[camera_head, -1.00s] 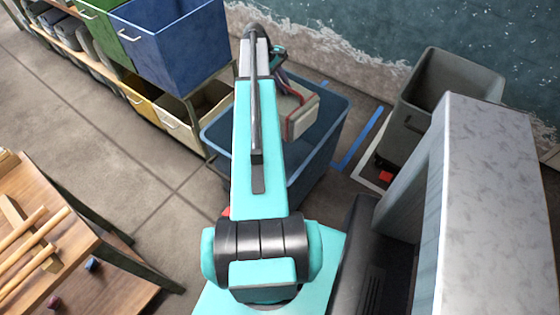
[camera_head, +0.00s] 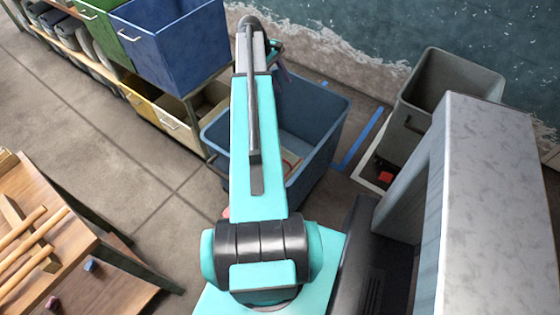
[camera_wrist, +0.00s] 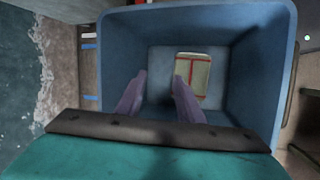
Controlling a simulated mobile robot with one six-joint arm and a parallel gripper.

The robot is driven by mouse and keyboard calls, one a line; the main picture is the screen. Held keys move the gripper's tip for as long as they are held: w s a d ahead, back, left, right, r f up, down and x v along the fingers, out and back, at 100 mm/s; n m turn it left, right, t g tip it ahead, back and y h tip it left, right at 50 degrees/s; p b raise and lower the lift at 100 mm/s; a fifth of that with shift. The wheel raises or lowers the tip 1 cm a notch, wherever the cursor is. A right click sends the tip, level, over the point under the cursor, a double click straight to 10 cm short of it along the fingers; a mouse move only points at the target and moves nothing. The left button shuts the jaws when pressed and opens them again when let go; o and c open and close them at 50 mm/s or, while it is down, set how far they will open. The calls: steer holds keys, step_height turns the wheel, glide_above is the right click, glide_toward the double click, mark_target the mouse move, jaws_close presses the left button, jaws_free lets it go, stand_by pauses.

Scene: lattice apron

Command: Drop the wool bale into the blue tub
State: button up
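The blue tub (camera_head: 318,106) stands on the floor behind my arm, its open top facing up. The wool bale, cream with red bands, lies inside the tub; a small part of it (camera_head: 290,160) shows in the head view beside my arm, which hides the rest. In the wrist view the bale (camera_wrist: 193,76) is at the bottom of the tub (camera_wrist: 225,22). My gripper (camera_wrist: 160,80) is above the tub with its two fingers apart and nothing between them. The bale is clear of the fingers. In the head view the fingers are mostly hidden.
A grey bin (camera_head: 410,120) stands to the right of the tub. A shelf with blue (camera_head: 180,45) and green drawers is at the left. A wooden table (camera_head: 60,240) is at lower left, and a pale grey block-like surface (camera_head: 490,180) is at right.

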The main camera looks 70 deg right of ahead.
steer(key=b+v, duration=0.1)
steer(key=v, duration=1)
steer(key=shift+b, duration=0.35)
steer(key=shift+w, duration=0.1)
